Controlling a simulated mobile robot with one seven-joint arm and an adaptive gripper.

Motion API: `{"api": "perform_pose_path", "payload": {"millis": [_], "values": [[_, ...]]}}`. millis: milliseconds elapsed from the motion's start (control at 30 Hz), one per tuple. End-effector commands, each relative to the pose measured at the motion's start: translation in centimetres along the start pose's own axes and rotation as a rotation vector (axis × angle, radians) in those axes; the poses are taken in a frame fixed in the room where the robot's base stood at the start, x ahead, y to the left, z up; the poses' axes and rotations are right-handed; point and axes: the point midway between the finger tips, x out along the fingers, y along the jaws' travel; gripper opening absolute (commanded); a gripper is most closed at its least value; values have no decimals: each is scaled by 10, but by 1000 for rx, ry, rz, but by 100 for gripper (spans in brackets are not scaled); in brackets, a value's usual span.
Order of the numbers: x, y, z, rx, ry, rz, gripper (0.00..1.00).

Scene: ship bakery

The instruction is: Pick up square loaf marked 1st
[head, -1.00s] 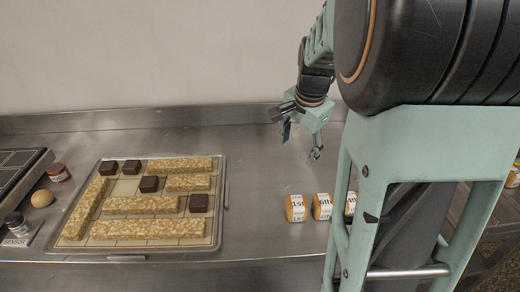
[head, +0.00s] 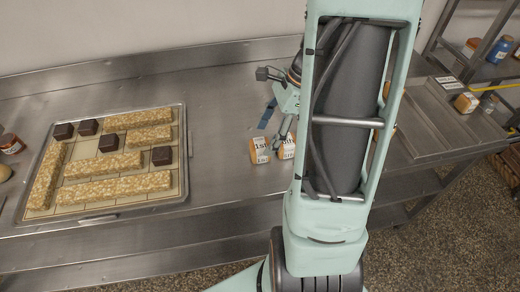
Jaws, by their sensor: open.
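The square loaf marked 1st (head: 260,151) stands on the steel counter, orange-brown with a white label. A second labelled loaf (head: 287,148) is just to its right, its label partly hidden by my arm. My gripper (head: 276,128) is open and empty. It points down and appears just above and behind the two loaves, with one finger close to the second loaf in the picture. I cannot tell whether it touches either loaf.
A tray (head: 186,150) with several oat bars and dark cubes lies on the counter at left. A jar (head: 11,144) stands at the far left edge. The counter between tray and loaves is clear.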

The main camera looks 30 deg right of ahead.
Motion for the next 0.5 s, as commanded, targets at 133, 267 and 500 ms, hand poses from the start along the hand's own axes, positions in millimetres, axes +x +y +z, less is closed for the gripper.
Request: {"api": "perform_pose_path", "payload": {"millis": [133, 267, 500], "values": [[12, 0, -1, 0, 1, 3, 61], [32, -3, -2, 0, -1, 5, 61], [55, -5, -3, -2, 1, 1, 61]]}}
